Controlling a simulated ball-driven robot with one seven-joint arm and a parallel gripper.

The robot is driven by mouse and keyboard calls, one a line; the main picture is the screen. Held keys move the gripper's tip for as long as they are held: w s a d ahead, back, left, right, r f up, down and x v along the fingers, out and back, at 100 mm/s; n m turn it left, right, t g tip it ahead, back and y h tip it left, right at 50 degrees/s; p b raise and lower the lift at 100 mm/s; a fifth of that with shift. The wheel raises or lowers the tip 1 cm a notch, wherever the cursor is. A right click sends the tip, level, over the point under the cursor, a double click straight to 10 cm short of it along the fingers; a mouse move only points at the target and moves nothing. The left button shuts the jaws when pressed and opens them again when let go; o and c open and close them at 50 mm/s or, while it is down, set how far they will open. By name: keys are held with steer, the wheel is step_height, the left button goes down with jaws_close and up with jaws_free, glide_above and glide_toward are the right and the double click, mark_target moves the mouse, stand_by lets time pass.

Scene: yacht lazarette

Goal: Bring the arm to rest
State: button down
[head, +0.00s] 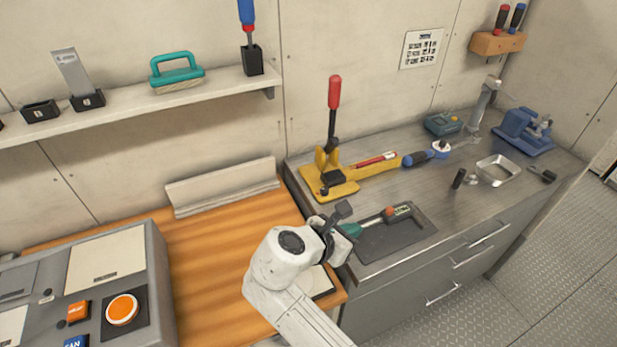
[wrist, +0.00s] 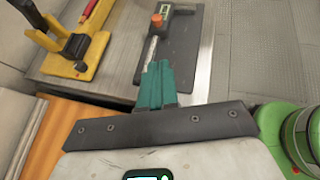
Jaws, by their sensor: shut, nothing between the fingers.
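My white arm reaches in from the bottom of the head view, over the right end of the wooden worktop (head: 215,250). My gripper (head: 351,230) has teal fingers, which are closed with nothing between them. In the wrist view the gripper (wrist: 156,72) points at the dark mat (wrist: 180,52). A digital gauge (head: 398,212) with an orange knob and a thin metal shaft lies on that mat; it also shows in the wrist view (wrist: 162,17) just beyond the fingertips. I cannot tell whether the fingertips touch it.
A yellow press (head: 340,190) with a red-handled lever stands behind the gripper on the metal counter (head: 440,190). A shelf (head: 130,118) runs above the left. A grey control panel (head: 155,290) with an orange button is at lower left. Open floor (head: 520,270) lies at right.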

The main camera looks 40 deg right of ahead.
steer(key=f+m+y, duration=0.1)
steer(key=s+f+m+y, duration=0.1)
steer(key=m, duration=0.1)
steer(key=s+f+m+t+y, duration=0.1)
steer(key=shift+s+d+f+m, duration=0.1)
steer(key=shift+d+f+m, duration=0.1)
steer(key=shift+f+m, duration=0.15)
steer(key=f+m+y, duration=0.1)
steer(key=s+a+f+m+t+y, duration=0.1)
steer(key=m, duration=0.1)
steer(key=shift+s+a+f+m, duration=0.15)
steer(key=shift+s+m, duration=0.1)
steer(key=shift+s, duration=0.05)
steer(key=s+a+m+t+y, duration=0.35)
steer(key=a+m+y, duration=0.4)
steer(key=m, duration=0.25)
steer(key=s+f+m+g+b, duration=0.1)
steer(key=s+f+g, duration=0.4)
steer(key=s+f, duration=0.3)
steer(key=s, duration=0.3)
steer(key=shift+d+h, duration=0.25)
steer(key=shift+h, duration=0.1)
steer(key=shift+f, duration=0.1)
